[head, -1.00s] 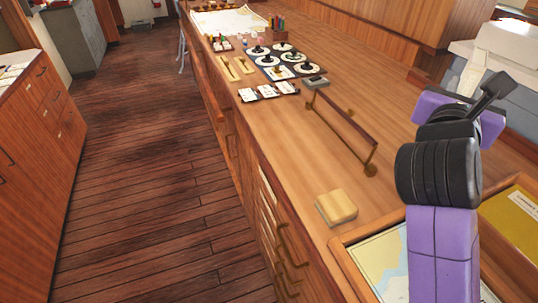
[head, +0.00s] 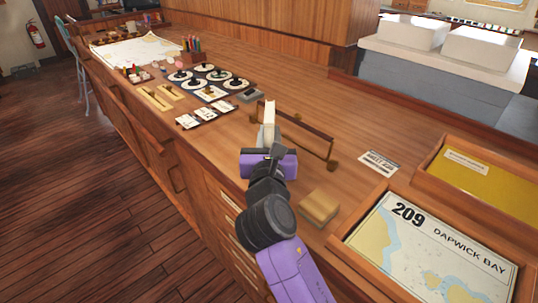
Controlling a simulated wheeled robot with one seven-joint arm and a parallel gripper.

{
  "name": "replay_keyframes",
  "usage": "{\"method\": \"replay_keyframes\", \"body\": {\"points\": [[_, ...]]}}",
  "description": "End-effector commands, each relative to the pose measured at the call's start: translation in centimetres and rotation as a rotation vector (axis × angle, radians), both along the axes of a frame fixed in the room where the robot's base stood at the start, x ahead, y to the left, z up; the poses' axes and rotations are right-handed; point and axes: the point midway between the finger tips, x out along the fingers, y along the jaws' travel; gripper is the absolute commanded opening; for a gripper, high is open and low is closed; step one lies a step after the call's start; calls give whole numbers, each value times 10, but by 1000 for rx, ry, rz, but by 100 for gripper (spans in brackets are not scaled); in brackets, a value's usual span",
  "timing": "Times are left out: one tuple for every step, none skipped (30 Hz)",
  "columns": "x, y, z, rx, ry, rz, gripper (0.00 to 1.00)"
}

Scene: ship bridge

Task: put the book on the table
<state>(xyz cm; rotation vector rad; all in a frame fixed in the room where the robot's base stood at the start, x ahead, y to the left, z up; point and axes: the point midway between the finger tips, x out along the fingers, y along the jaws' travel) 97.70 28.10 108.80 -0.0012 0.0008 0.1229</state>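A narrow upright pale slab with cream and grey faces, which looks like the book (head: 268,117), stands out from the end of my gripper (head: 272,146), seen nearly edge-on. My gripper, purple and black, appears shut on it; the fingers are partly hidden. Both are over the long wooden table (head: 225,135), just left of the brass-ended rail. I cannot tell whether the book touches the tabletop.
A low wooden rail (head: 305,136) stands close by on the right. A tan block (head: 318,207) and a framed chart (head: 430,250) lie nearer. Several round dials (head: 208,80) and cards (head: 197,117) lie to the left. Bare wood shows between the rail and cards.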

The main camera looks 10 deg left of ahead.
Motion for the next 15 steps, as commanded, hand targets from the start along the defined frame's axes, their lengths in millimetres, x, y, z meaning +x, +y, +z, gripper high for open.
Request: {"method": "replay_keyframes", "body": {"points": [[0,0,-7,0,1,0,0],[0,0,-10,1,0,0,0],[0,0,-12,1,-1,0,0],[0,0,-13,1,-2,0,0],[0,0,-14,0,-2,0,0],[0,0,-15,0,-2,0,0],[0,0,-17,0,-2,0,0],[0,0,-20,0,-1,0,0],[0,0,-25,1,1,0,0],[0,0,-29,0,1,0,0],[0,0,-34,-1,1,0,0],[0,0,-40,0,1,0,0],[0,0,-46,1,2,0,0],[0,0,-50,-1,2,0,0],[0,1,-54,0,1,1,0]]}}
